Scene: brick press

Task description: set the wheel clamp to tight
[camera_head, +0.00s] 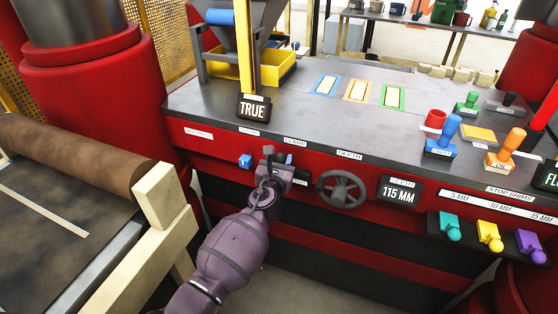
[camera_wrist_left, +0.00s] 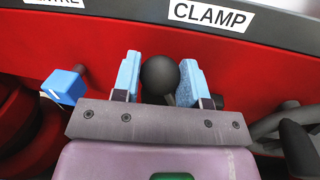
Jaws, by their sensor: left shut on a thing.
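My left gripper (camera_head: 272,166) is at the red front of the press, below the small CLAMP label (camera_head: 294,141). In the left wrist view its two blue-padded fingers (camera_wrist_left: 160,82) are on either side of a round black clamp knob (camera_wrist_left: 160,73), and they are shut on it. The CLAMP label (camera_wrist_left: 210,15) shows above the knob in that view. The dark handwheel (camera_head: 341,189) is just right of the gripper; part of it shows in the left wrist view (camera_wrist_left: 296,140). The clamp's lever is mostly hidden by the gripper. My right gripper is out of view.
A small blue knob (camera_head: 245,161) sticks out left of the gripper. A 115 MM display (camera_head: 400,191) is right of the wheel. Teal, yellow and purple stop shims (camera_head: 488,236) sit on a ledge further right. A wooden-ended roller (camera_head: 158,195) stands at the left.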

